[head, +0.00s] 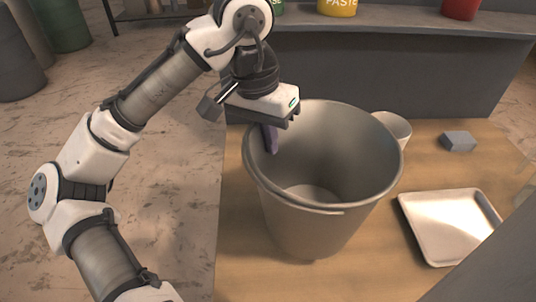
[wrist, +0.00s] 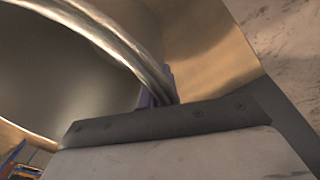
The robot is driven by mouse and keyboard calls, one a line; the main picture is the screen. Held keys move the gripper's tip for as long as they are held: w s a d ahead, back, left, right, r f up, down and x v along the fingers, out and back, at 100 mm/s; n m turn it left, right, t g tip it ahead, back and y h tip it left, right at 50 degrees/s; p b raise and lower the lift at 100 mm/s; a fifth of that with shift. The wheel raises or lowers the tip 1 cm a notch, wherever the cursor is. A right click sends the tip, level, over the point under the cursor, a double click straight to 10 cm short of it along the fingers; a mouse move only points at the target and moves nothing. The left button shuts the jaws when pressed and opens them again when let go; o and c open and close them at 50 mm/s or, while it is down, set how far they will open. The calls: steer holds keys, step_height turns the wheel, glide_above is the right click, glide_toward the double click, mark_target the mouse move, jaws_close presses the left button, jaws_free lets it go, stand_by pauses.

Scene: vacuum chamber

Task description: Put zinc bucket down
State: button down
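The zinc bucket (head: 325,225) is a large grey metal pail, upright and empty, over the wooden table at the middle of the head view. I cannot tell whether its base touches the table. My gripper (head: 269,138) reaches down onto the bucket's left rim, with one purple finger showing inside the wall. In the wrist view the curved rim of the bucket (wrist: 100,35) runs into my gripper (wrist: 158,90), which is shut on it. The fingertips are mostly hidden by the rim and the gripper body.
On the wooden table (head: 370,270), a white cup (head: 395,128) stands close behind the bucket's right side. A pale tray (head: 448,225) lies to the right, with a small grey block (head: 459,141) behind it. A grey shelf (head: 400,30) with several coloured containers stands behind.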

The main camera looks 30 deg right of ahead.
steer(key=shift+f, duration=2.25)
steer(key=c, duration=1.7)
jaws_free()
glide_toward(268, 157)
steer(key=shift+w+d+r, duration=0.1)
steer(key=shift+w+r, duration=0.4)
steer(key=shift+r, duration=0.15)
